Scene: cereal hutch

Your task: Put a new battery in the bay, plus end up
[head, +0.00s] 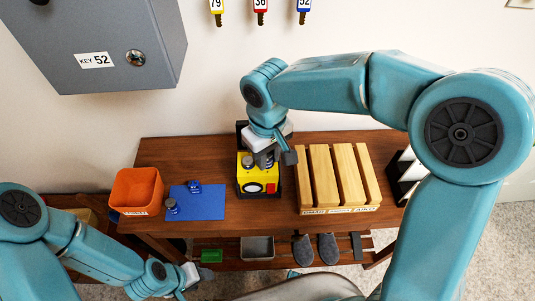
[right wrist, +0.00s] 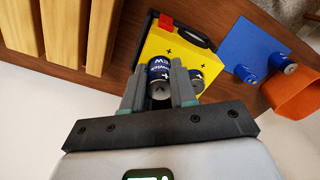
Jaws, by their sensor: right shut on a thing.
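My right gripper (head: 265,158) is low over the yellow device (head: 250,178). In the right wrist view its fingers (right wrist: 159,88) are shut on a dark blue battery (right wrist: 159,70) with upside-down "NEW" lettering. A second battery (right wrist: 196,77) stands beside the right finger at the yellow device (right wrist: 168,46), which has plus marks on top. Whether the held battery is seated in the bay is hidden, and I cannot read its near end. Two more blue batteries, (head: 194,187) and (head: 172,206), are on the blue mat (head: 210,206). My left gripper (head: 188,276) is low at left, its jaws unclear.
An orange bin (head: 137,189) stands left of the mat. A slatted wooden rack (head: 335,177) stands right of the device, close to my right gripper. A grey key cabinet (head: 100,40) hangs above. A lower shelf holds a green box (head: 211,256) and dark slippers (head: 303,250).

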